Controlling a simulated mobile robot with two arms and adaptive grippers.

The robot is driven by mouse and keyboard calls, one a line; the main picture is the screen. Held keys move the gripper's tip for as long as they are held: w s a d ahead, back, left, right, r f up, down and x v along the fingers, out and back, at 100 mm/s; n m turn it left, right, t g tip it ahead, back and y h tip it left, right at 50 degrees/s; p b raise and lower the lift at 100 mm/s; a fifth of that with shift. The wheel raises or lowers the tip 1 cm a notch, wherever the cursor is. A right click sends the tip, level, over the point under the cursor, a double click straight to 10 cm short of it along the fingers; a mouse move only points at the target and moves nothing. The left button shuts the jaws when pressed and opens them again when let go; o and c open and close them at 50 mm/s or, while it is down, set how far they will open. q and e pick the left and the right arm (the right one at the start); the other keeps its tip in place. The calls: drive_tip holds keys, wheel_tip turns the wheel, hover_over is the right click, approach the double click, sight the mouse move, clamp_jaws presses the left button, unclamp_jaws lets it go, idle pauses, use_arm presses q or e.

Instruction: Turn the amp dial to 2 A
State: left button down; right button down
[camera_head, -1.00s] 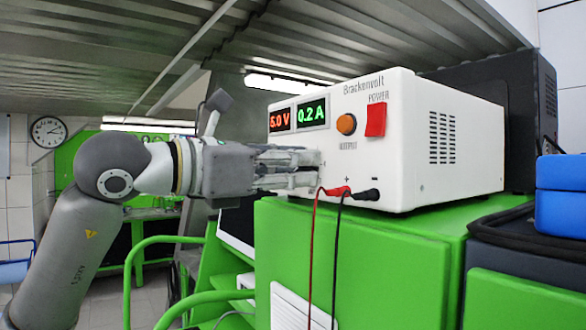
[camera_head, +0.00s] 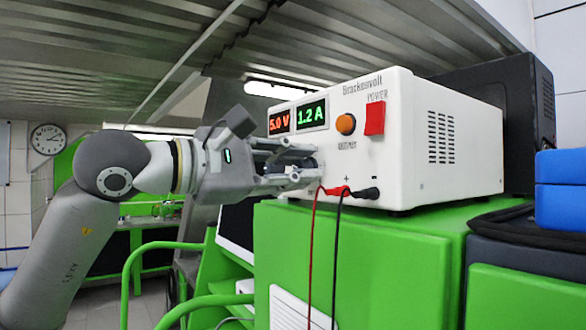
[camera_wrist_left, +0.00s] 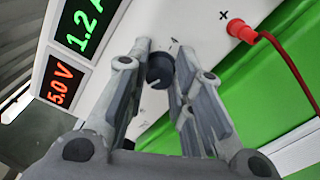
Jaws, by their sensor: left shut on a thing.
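The white power supply (camera_head: 440,150) stands on a green cabinet. Its green display (camera_head: 312,113) reads 1.2 A and its red display (camera_head: 279,121) reads 5.0 V. My left gripper (camera_head: 308,170) reaches its front panel from the left, below the displays. In the left wrist view, a dark round dial (camera_wrist_left: 159,70) with a light mark sits between the fingertips of my left gripper (camera_wrist_left: 161,62), which is shut on it. The wrist view is rolled, so the panel appears tilted. In the head view the fingers hide the dial. My right gripper is not in view.
An orange output button (camera_head: 346,124) and a red power switch (camera_head: 375,118) sit above and right of the gripper. Red (camera_head: 335,190) and black (camera_head: 366,194) plugs with hanging cables are close below right. A blue case (camera_head: 562,195) lies at the right edge.

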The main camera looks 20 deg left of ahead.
use_arm(q)
drive_tip(key=m, duration=0.3)
drive_tip(key=shift+r+m, duration=0.1)
drive_tip(key=shift+m, duration=2.6)
drive_tip(key=c, duration=1.3)
unclamp_jaws()
drive_tip(key=shift+d+f, duration=0.1)
drive_tip(key=shift+f, duration=0.1)
drive_tip(key=shift+o, duration=0.2)
drive_tip(key=v, duration=1.2)
